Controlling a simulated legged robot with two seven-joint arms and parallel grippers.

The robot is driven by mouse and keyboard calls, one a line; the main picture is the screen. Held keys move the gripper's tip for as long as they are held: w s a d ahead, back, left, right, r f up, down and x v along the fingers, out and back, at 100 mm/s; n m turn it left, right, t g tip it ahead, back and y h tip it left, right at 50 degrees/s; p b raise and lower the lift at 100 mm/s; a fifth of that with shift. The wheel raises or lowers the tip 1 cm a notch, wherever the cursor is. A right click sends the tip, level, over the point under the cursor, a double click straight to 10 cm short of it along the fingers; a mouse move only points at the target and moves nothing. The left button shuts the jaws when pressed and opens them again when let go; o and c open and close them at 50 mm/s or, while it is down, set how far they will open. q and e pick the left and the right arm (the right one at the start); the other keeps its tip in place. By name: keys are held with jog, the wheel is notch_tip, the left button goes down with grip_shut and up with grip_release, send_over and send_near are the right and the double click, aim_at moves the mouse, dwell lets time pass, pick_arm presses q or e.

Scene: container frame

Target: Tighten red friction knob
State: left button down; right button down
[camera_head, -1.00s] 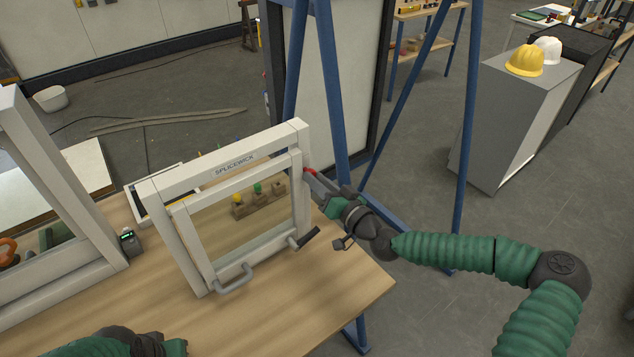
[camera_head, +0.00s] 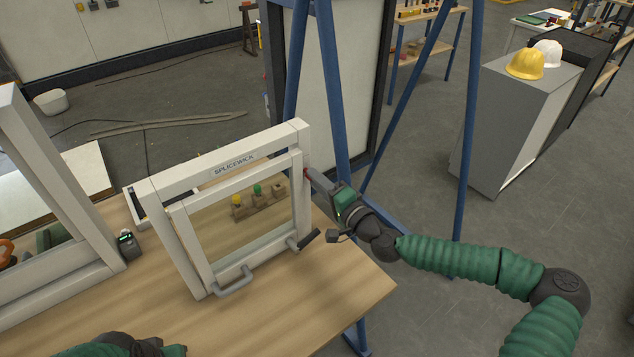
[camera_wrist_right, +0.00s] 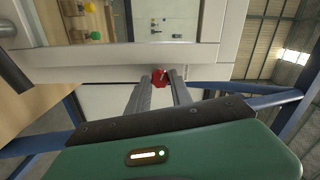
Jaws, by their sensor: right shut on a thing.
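The red friction knob (camera_wrist_right: 160,77) sits on the outer side of the white frame labelled SPLICEWICK (camera_head: 232,163). In the head view only a sliver of red shows at the frame's right post. My right gripper (camera_wrist_right: 161,80) is shut on the knob, with one finger on each side of it. In the head view the right gripper (camera_head: 309,174) reaches the post from the right. My left arm shows at the bottom left edge of the head view; its fingers are out of sight.
The frame stands on a wooden table (camera_head: 300,285). A grey handle (camera_head: 236,281) and a dark-gripped lever (camera_head: 308,239) are on its lower part. A block with coloured pegs (camera_head: 258,200) is behind it. Blue posts (camera_head: 333,90) stand close beyond my right gripper.

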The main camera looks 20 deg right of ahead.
jog(key=shift+f+m, duration=0.3)
jog(key=shift+m, duration=0.1)
jog(key=c, duration=1.5)
grip_release()
jog(key=o, duration=0.4)
jog(key=shift+d+r, duration=0.1)
jog(key=shift+d, duration=0.05)
jog(key=shift+c, duration=0.2)
jog(key=b+v, duration=0.2)
jog(key=v, duration=1.5)
jog(key=shift+w, duration=0.1)
